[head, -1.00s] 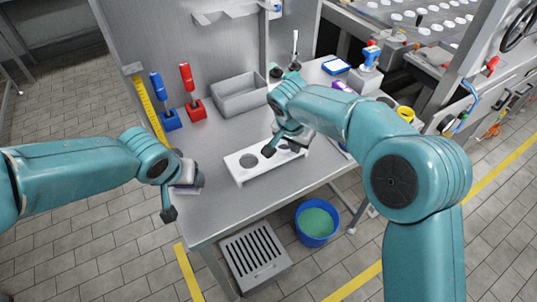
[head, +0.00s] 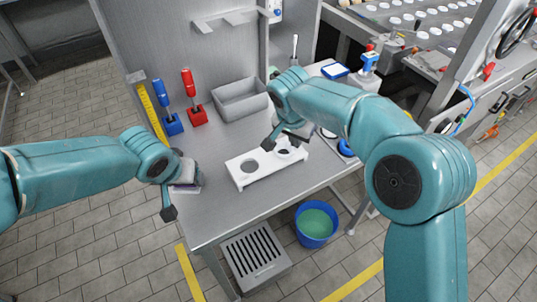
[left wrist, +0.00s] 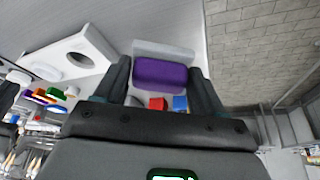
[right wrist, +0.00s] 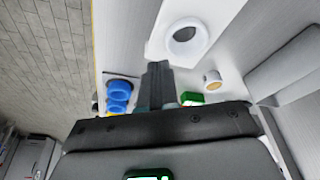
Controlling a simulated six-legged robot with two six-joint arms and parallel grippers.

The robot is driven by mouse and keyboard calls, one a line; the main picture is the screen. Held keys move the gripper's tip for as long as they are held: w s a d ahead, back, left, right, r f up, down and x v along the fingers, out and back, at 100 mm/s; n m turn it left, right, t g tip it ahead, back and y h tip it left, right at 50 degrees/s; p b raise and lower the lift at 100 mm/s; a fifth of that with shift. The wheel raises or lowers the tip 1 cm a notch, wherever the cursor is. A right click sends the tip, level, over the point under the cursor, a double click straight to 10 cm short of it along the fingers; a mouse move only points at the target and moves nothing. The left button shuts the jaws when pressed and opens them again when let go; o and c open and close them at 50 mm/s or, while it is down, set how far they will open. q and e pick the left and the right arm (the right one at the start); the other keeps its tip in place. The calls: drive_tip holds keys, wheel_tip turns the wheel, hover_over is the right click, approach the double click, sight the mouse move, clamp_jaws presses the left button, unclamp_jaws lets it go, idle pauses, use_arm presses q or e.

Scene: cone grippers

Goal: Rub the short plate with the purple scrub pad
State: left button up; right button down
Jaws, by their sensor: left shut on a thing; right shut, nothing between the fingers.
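My left gripper (head: 170,190) is shut on the purple scrub pad (left wrist: 160,73), which sits between its fingers in the left wrist view. In the head view the pad is mostly hidden by the gripper, over the table's left edge. A white plate with two round holes (head: 245,179) lies at the middle of the table, to the right of the left gripper and apart from it. My right gripper (head: 272,143) is shut and empty, just over the far side of that plate. The plate's ringed hole also shows in the right wrist view (right wrist: 190,38).
A grey bin (head: 240,100) stands behind the plate. Blue (head: 172,124) and red (head: 196,115) handled tools stand at the back left. A blue bucket (head: 316,238) and a slotted grey box (head: 255,255) are on the floor. The table's front left is clear.

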drive_tip(key=shift+r, duration=0.65)
drive_tip(key=shift+r, duration=0.15)
drive_tip(key=v, duration=1.1)
drive_tip(key=shift+r, duration=0.35)
drive_tip(key=shift+s+a, duration=0.15)
